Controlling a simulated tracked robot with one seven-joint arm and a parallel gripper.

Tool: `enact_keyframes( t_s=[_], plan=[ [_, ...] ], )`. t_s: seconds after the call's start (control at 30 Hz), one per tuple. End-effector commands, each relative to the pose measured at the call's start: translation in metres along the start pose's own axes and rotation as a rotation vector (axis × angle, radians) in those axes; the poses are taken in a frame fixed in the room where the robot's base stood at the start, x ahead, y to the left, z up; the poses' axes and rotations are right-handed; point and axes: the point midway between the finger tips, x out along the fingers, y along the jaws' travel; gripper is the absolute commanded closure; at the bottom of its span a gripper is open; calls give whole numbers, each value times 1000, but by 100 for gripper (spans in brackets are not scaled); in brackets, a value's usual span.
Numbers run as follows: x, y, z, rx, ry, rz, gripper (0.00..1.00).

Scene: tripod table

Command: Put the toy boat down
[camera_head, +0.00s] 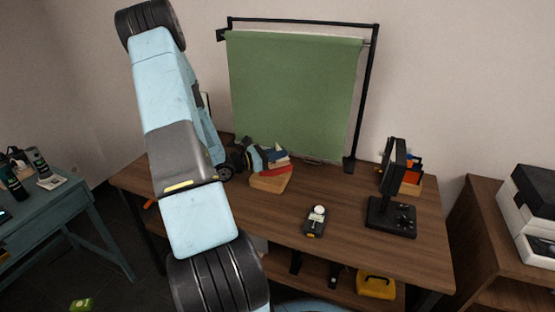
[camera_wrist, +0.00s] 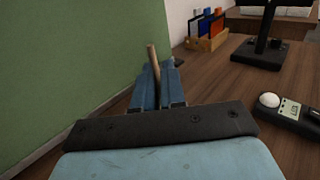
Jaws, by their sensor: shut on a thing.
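The toy boat (camera_head: 270,181) shows a tan wooden side and a red part in the head view, at the tabletop in front of the green backdrop. My gripper (camera_head: 276,154) is shut on it from the upper left. In the wrist view my gripper's blue fingers (camera_wrist: 165,82) point away from the camera, and a thin brown wooden piece (camera_wrist: 153,58) stands up between them. The rest of the boat is hidden there behind the fingers and the dark palm. I cannot tell whether the boat touches the wooden table (camera_head: 345,215).
The green backdrop (camera_head: 293,95) hangs close behind my gripper. A light meter (camera_head: 314,222) lies towards the table's front. A dark stand (camera_head: 391,212) and a small organizer (camera_head: 411,178) are at right.

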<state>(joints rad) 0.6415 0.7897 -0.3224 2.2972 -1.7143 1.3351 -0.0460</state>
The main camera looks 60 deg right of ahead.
Motion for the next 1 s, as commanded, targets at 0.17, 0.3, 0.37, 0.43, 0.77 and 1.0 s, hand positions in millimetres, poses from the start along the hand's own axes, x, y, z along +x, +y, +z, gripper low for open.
enact_keyframes(
  t_s=[0.17, 0.3, 0.37, 0.43, 0.77, 1.0],
  plan=[
    [-2, 1, -22, -3, 0, 4, 100],
    [-4, 2, -31, 0, 0, 7, 100],
    [-4, 2, -31, 1, 0, 8, 100],
    [-4, 2, -30, 1, 0, 9, 100],
    [-5, 2, -32, 0, 0, 9, 78],
    [-5, 2, -32, 0, 0, 9, 64]
  ],
)
